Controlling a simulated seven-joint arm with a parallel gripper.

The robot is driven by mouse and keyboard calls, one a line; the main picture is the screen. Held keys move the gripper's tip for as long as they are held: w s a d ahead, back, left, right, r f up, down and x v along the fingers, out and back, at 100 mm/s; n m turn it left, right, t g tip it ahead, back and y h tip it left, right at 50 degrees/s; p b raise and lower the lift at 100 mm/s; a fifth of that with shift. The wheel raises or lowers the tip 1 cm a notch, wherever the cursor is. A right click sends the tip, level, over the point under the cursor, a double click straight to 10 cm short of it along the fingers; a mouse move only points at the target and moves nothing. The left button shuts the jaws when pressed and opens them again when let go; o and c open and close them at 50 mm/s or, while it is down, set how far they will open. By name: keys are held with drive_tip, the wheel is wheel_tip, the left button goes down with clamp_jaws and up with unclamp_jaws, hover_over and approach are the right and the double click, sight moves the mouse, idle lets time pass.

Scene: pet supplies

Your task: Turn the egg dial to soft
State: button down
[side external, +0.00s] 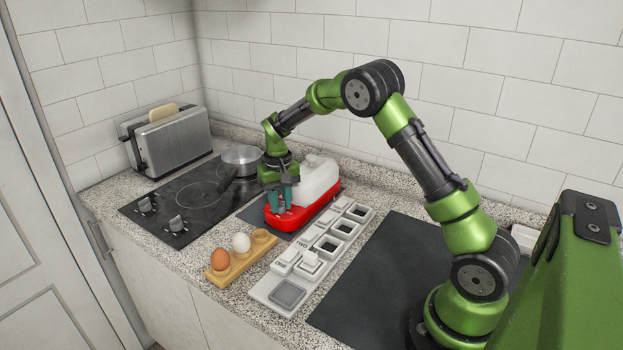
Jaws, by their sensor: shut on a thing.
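A red appliance (311,216) with a white top (319,178) stands on the counter at the middle of the side external view. My gripper (281,208) points down over its near left end, with its teal fingers at the red top surface. The fingers are shut on the egg dial there. The dial is mostly hidden between the fingers, and its pointer and marks are too small to read.
A wooden holder (245,262) with a brown egg (220,259) and a white egg (241,242) is in front. A white tray (262,291) with compartments and labels lies to the right. A black hob (165,205) with a pot (241,158) and a toaster (172,143) are left.

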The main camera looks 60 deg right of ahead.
sight(280, 202)
drive_tip(key=shift+m, duration=0.6)
drive_tip(key=c, duration=0.9)
unclamp_jaws()
wheel_tip(280, 202, up, 17)
drive_tip(key=shift+f, duration=0.1)
